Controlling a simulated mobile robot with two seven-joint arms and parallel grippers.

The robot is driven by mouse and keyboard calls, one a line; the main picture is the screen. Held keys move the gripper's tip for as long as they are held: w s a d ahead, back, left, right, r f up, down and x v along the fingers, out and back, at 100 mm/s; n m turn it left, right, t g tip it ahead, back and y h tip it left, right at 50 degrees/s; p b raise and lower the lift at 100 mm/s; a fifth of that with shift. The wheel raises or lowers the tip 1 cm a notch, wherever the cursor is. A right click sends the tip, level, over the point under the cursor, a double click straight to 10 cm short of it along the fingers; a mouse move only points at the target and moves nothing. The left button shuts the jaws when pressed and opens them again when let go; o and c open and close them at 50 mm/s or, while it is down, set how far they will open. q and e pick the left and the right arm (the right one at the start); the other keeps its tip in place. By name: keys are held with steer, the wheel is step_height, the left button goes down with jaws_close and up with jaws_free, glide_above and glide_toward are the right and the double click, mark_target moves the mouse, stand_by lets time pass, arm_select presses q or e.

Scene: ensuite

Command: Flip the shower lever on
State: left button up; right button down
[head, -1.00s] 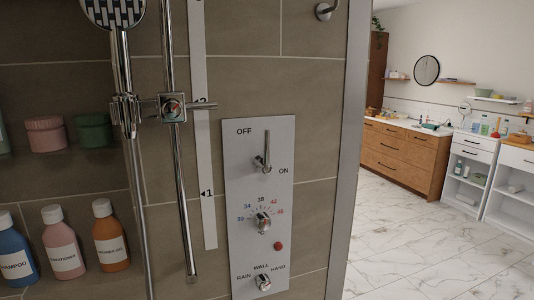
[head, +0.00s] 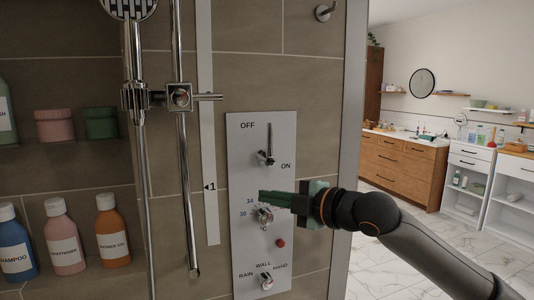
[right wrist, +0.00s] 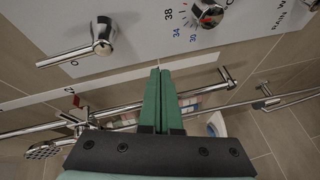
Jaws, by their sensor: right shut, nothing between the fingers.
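The shower lever (head: 268,145) is a chrome handle on the upper part of the white control panel (head: 248,200). It points straight up, between the OFF mark at upper left and the ON mark at lower right. In the right wrist view the lever (right wrist: 85,51) is left of the fingertips, with the panel (right wrist: 130,25) behind. My right gripper (head: 262,195) has green fingers, shut and empty. In the head view it overlaps the panel below the lever, at the temperature dial (head: 264,215). In the right wrist view its fingertips (right wrist: 160,72) show apart from the lever. My left gripper is not in view.
A chrome rail with a hand shower (head: 130,8) stands left of the panel. A selector knob (head: 264,281) is at the panel's bottom. Bottles (head: 112,235) and jars stand in niches at left. Open floor and a wooden cabinet (head: 400,165) are at right.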

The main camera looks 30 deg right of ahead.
mark_target(269, 136)
steer(key=s+r+n+t, duration=0.1)
steer(key=s+r+n, duration=0.2)
steer(key=r, duration=0.8)
steer(key=shift+s+d+r, duration=0.4)
steer(key=shift+s, duration=0.3)
steer(key=p+x, duration=0.2)
steer(key=x, duration=0.1)
steer(key=p+x, duration=0.1)
steer(key=x, duration=0.2)
steer(key=p+x, duration=0.2)
steer(key=x, duration=0.2)
steer(key=shift+w+a+r+p, duration=0.1)
steer(key=shift+a+r+p, duration=0.05)
steer(key=shift+r+p, duration=0.2)
steer(key=d, duration=0.1)
steer(key=s+d, duration=0.1)
steer(key=d, duration=0.1)
steer(key=shift+s+d+f+b, duration=0.15)
steer(key=shift+s+d+b, duration=0.15)
steer(key=shift+s+d, duration=0.1)
